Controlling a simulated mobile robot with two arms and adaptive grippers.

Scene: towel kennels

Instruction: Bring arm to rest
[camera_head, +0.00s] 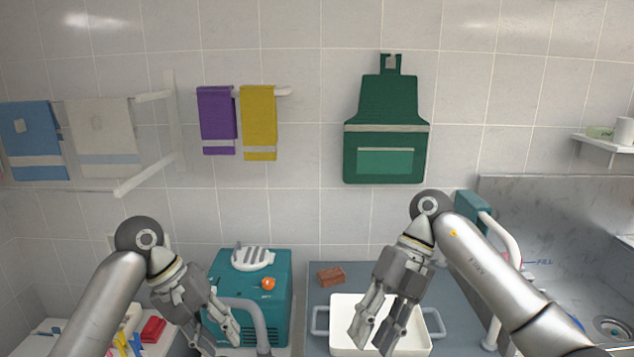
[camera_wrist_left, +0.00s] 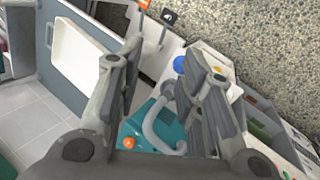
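My left gripper (camera_head: 209,325) hangs at the lower left in the head view, in front of the teal machine. In the left wrist view its two fingers (camera_wrist_left: 170,75) are spread apart with nothing between them touching either one. My right gripper (camera_head: 371,342) points down over the white basin in the head view. Its fingers are apart and I see nothing held between them. Both arms are bent, with the grippers hanging below the wrists.
A teal machine (camera_head: 275,310) with an orange knob and grey hose stands between the arms. A white basin (camera_head: 343,299) sits on a grey counter (camera_head: 352,274) beside a brown block (camera_head: 331,275). Towels (camera_head: 258,115) and a green apron (camera_head: 385,130) hang on the wall.

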